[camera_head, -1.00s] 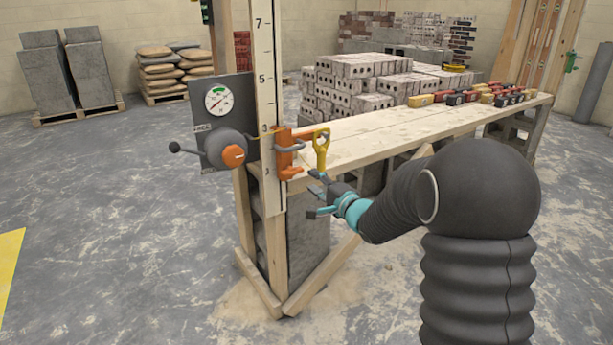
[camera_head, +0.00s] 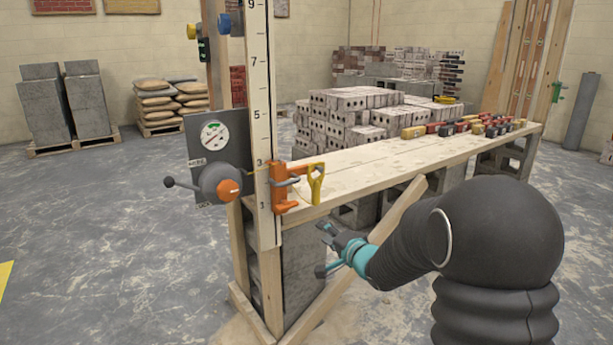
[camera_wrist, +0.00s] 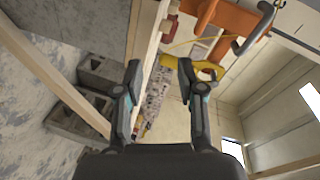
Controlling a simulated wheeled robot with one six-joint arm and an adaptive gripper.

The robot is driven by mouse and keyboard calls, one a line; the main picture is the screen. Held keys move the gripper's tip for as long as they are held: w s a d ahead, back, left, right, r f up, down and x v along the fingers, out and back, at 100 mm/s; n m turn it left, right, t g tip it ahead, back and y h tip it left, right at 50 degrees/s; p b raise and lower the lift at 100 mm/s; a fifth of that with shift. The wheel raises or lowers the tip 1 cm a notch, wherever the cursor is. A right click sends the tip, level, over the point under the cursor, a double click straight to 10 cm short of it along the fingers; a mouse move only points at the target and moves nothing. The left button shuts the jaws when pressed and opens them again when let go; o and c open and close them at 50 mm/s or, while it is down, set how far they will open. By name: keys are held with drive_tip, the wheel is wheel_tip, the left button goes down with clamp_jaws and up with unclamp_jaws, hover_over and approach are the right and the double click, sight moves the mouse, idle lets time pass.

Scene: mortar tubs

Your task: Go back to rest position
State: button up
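My gripper (camera_head: 324,250) is in front of the near end of the wooden plank bench (camera_head: 390,151), a little below its top. In the wrist view my gripper (camera_wrist: 159,82) has its two fingers spread apart with nothing between them. An orange clamp (camera_head: 280,189) with a yellow handle (camera_head: 316,184) is fixed at the numbered post, above and left of the gripper. The clamp also shows at the top of the wrist view (camera_wrist: 222,18). The gripper is apart from it.
A gauge panel (camera_head: 212,137) with a grey, orange-centred wheel (camera_head: 222,184) is left of the numbered post (camera_head: 260,90). Bricks (camera_head: 360,112) and several coloured levels (camera_head: 470,126) are on or behind the bench. A diagonal wooden brace (camera_head: 400,207) is close to my gripper. The left floor is clear.

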drive_tip(key=s+d+f+n+g+h, duration=0.3)
drive_tip(key=s+d+f+h, duration=0.15)
drive_tip(key=d+f, duration=0.3)
drive_tip(key=s+d+n+g+h, duration=0.2)
drive_tip(key=s+d+g+h, duration=0.2)
drive_tip(key=s, duration=0.4)
drive_tip(key=s+r+n, duration=0.1)
drive_tip(key=s+r, duration=0.2)
drive_tip(key=s, duration=0.6)
drive_tip(key=s+a+r+n+g, duration=0.1)
drive_tip(key=s+r, duration=0.3)
drive_tip(key=s, duration=0.5)
drive_tip(key=s+a+r+n, duration=0.1)
drive_tip(key=s+r, duration=0.3)
drive_tip(key=s, duration=0.6)
drive_tip(key=shift+r+n+g+y, duration=0.15)
drive_tip(key=shift+n+g+y, duration=0.15)
drive_tip(key=shift+y, duration=0.15)
